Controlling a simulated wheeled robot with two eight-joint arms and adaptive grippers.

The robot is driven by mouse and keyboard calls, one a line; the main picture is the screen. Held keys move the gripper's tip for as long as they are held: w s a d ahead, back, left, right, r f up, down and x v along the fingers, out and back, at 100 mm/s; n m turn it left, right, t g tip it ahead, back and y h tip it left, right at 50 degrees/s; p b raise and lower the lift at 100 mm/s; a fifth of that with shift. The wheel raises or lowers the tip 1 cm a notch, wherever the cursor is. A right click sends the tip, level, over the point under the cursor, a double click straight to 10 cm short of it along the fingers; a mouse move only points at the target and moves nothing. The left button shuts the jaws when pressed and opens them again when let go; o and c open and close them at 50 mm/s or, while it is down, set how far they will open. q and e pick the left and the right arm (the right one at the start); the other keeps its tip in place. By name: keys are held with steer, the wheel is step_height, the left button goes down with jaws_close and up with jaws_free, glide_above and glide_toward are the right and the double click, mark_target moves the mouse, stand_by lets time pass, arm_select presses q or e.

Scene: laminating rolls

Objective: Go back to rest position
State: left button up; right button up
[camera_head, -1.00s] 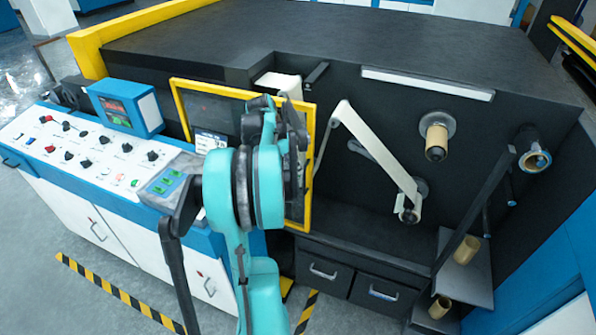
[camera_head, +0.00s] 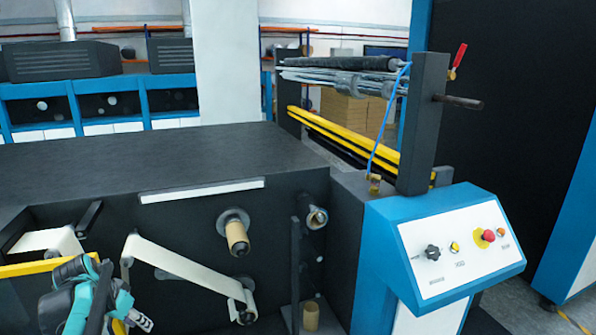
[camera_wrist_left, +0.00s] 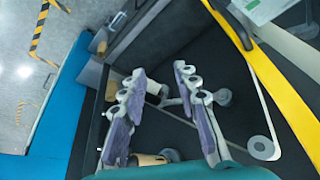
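My left gripper (camera_head: 95,295) is at the lower left of the head view, in front of the dark laminating machine (camera_head: 80,160). It is partly cut off by the bottom edge. In the left wrist view the gripper (camera_wrist_left: 160,72) has its two fingers spread apart, with nothing held between them. The machine's dark recess shows behind the fingers. My right gripper is not in view.
A white film strip (camera_head: 180,262) runs to a lower roller, right of my left arm. A cardboard core (camera_head: 236,236) sits on a spindle. A yellow frame bar (camera_wrist_left: 245,40) passes close beside the gripper. A blue control box (camera_head: 380,225) stands at right.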

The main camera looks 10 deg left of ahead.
arm_select(q)
steer(key=d+b, duration=0.1)
steer(key=d, duration=2)
steer(key=s+d+f+t, duration=0.1)
steer(key=s+d+f, duration=0.1)
steer(key=d, duration=0.5)
steer(key=s+d+f+t+b, duration=0.1)
steer(key=s+d+f, duration=0.2)
steer(key=s+d, duration=0.2)
steer(key=d, duration=0.2)
steer(key=shift+s+d+f+t, duration=0.2)
steer(key=shift+d+f+t, duration=0.1)
steer(key=shift+t, duration=0.1)
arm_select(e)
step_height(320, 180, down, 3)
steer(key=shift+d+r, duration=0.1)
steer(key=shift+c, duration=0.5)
arm_select(q)
steer(key=shift+s+a, duration=0.1)
steer(key=shift+a, duration=0.05)
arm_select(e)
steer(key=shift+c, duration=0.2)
